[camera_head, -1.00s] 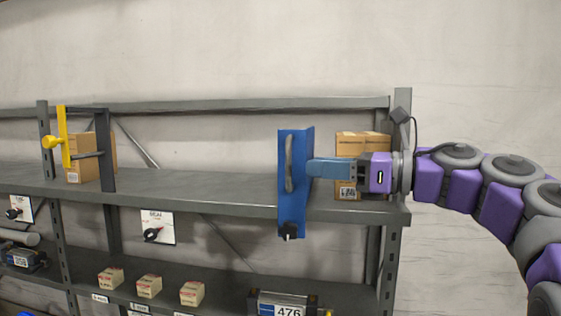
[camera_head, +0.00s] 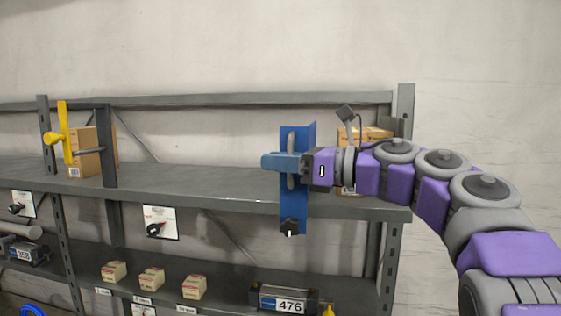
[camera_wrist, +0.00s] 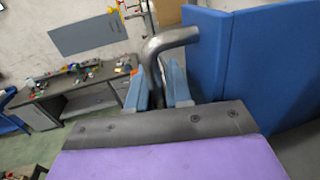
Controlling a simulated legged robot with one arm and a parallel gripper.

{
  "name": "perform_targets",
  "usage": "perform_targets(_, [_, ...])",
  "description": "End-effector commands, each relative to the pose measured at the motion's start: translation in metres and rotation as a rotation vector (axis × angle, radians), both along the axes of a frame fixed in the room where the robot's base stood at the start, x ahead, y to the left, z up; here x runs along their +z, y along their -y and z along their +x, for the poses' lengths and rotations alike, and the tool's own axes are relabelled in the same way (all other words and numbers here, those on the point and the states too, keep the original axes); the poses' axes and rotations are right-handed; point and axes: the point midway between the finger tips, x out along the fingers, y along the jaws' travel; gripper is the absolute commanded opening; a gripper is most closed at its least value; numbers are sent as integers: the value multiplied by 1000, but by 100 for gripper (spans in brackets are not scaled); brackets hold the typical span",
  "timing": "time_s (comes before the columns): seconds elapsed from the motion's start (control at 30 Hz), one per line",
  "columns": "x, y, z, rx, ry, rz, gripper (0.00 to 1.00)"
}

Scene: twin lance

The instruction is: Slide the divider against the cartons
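The blue divider (camera_head: 301,212) stands upright at the front of the upper shelf, with a grey handle (camera_head: 290,142) on its face and a black knob (camera_head: 289,227) at its foot. Brown cartons (camera_head: 372,134) stand right of it, apart from it and partly hidden by my arm. My gripper (camera_head: 270,162) is at the handle, its blue fingers crossing it. In the wrist view my gripper (camera_wrist: 158,85) has its fingers apart on either side of the grey handle (camera_wrist: 172,38); the blue divider (camera_wrist: 203,62) is at the right. Firm contact cannot be seen.
A yellow divider (camera_head: 65,137) and another carton (camera_head: 86,160) stand on the left of the shelf (camera_head: 190,187). The shelf between the two dividers is clear. A grey rack post (camera_head: 404,130) is at the right. Small boxes (camera_head: 152,277) stand on the lower shelf.

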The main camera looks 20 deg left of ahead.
Motion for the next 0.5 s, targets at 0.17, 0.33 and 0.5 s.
perform_targets(0.17, [0,2,2,-3,-1,1,0])
perform_targets(0.33, [0,3,3,-3,-2,2,0])
perform_targets(0.5, [0,3,3,-4,-2,3,0])
